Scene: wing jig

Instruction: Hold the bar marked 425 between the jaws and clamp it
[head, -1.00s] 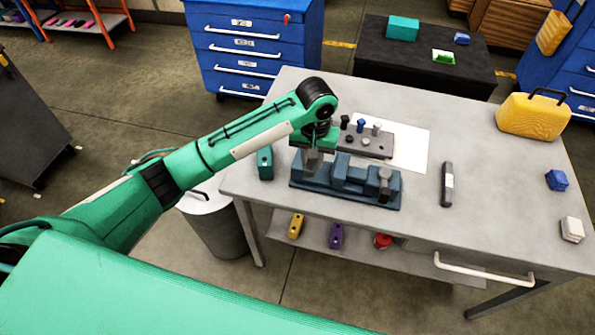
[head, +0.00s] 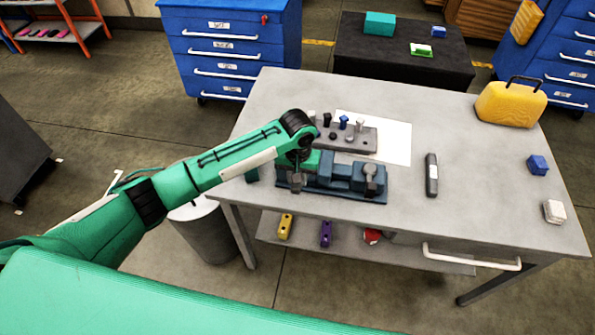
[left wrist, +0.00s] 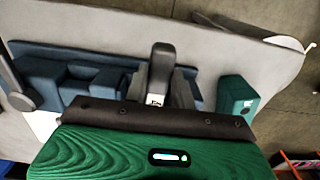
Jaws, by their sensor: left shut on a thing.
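The blue vise (head: 345,192) stands on the grey table, with a dark knob (head: 371,175) at its right end. My left gripper (head: 297,178) is low over the vise's left end. In the left wrist view that gripper (left wrist: 160,85) is shut on a grey bar (left wrist: 162,62), which has a small white label too small to read. The vise jaws (left wrist: 85,82) lie to the left of the bar there. Whether the bar touches the vise is hidden. Another grey bar (head: 432,185) with a white label lies on the table to the right. My right gripper is out of view.
A grey block with several pegs (head: 365,140) sits behind the vise, on a white sheet (head: 400,138). A teal block (left wrist: 236,98) stands close beside the vise's left end. A yellow case (head: 510,103), a blue block (head: 538,165) and a white block (head: 554,211) stand at the right.

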